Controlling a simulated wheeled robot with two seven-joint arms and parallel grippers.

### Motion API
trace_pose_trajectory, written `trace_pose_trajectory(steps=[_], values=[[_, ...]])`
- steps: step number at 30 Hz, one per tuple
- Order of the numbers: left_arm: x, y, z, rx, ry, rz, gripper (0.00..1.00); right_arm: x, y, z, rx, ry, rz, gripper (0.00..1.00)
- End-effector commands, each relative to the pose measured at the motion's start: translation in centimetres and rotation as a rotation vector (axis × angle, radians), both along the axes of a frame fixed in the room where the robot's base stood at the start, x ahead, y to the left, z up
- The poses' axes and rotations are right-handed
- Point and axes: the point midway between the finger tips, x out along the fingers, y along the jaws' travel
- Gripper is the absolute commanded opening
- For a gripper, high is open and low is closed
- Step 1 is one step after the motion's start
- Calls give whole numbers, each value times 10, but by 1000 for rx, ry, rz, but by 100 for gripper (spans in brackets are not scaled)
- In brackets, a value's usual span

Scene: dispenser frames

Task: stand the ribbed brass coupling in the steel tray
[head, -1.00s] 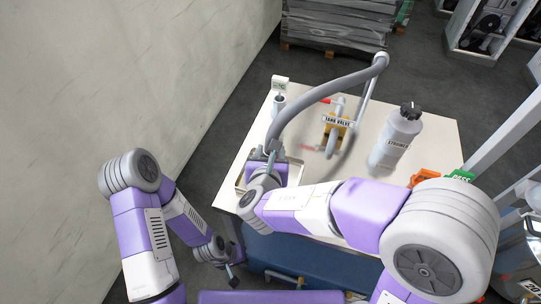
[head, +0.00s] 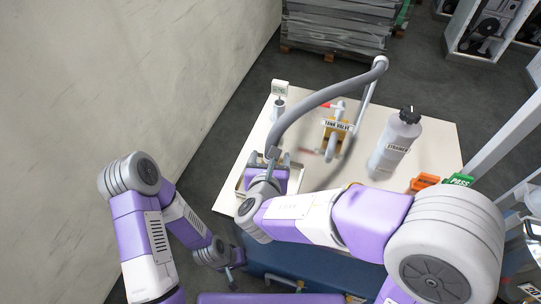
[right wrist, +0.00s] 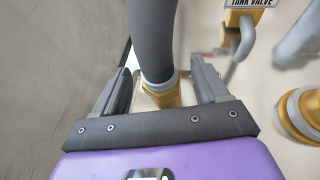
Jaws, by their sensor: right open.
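The brass coupling (right wrist: 165,97), with a pale grey ring above it, shows at the lower end of a thick grey hose in the right wrist view. It is between the fingers of my open right gripper (right wrist: 162,78), with gaps on both sides. The steel tray (head: 240,188) lies at the table's near left corner, under that gripper, mostly hidden by my arm. I cannot tell whether the coupling rests on the tray floor. The hose (head: 318,98) also shows in the head view. My left gripper (head: 231,274) hangs below the table's left edge; its jaws are unclear.
A grey post (head: 367,95) carries the hose. A yellow tank valve (head: 335,128), a grey strainer bottle (head: 395,143), and orange (head: 424,184) and green (head: 460,181) blocks stand on the table. A small labelled stand (head: 279,100) is at the back left. A wall (head: 140,70) borders the left side.

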Motion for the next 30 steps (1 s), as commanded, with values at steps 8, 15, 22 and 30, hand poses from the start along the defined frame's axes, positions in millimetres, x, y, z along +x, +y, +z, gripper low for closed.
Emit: trace_pose_trajectory(steps=[8,15,22,30], values=[[0,0,19,0,0,0,0,-57,6,28,1,-4,5,74],[0,0,27,0,0,0,0,-91,8,40,1,-2,2,74],[0,0,29,0,0,0,0,-100,8,42,-1,-2,-1,74],[0,0,28,0,0,0,0,-99,9,42,0,-2,0,74]])
